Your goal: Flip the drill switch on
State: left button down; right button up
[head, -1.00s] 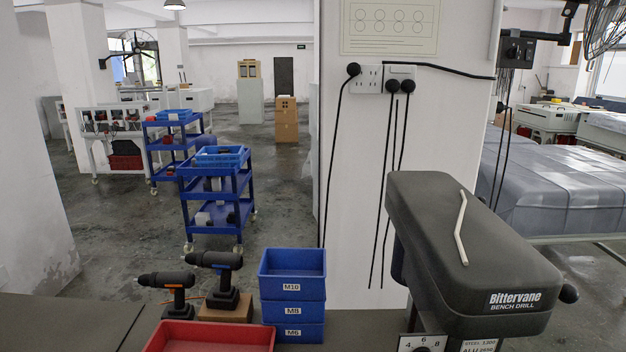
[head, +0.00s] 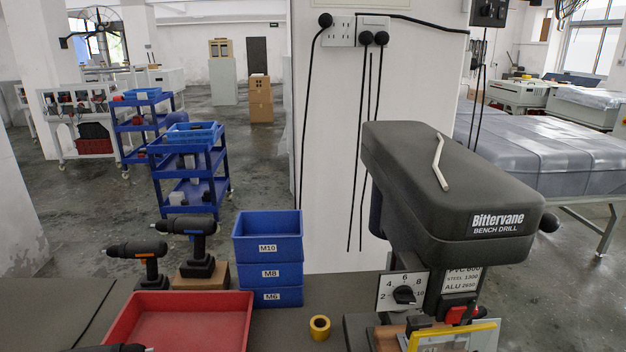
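The bench drill (head: 450,185) stands at the right of the workbench, with a dark grey rounded head lettered "Bittervane Bench Drill". A bent pale rod (head: 439,163) lies on top of it. A white dial plate with a black knob (head: 404,294) is on its front. Below and right of the dial is a small red and black part (head: 462,314), which may be the switch; its position cannot be told. A yellow-framed clear panel (head: 455,338) partly shows at the bottom edge.
A red tray (head: 246,322), stacked blue bins (head: 268,272), two cordless drills (head: 138,256) (head: 188,232) and a yellow tape roll (head: 320,327) are on the bench. A wall pillar with sockets (head: 341,31) and hanging cables stands behind. Bench space beside the tape is clear.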

aim_at(454, 315)
jog(key=k+j+z, duration=0.1)
jog(key=z, duration=0.25)
jog(key=k+j+z, duration=0.1)
jog(key=j+z, duration=0.25)
jog(key=k+j+z, duration=0.15)
jog(key=z, duration=0.15)
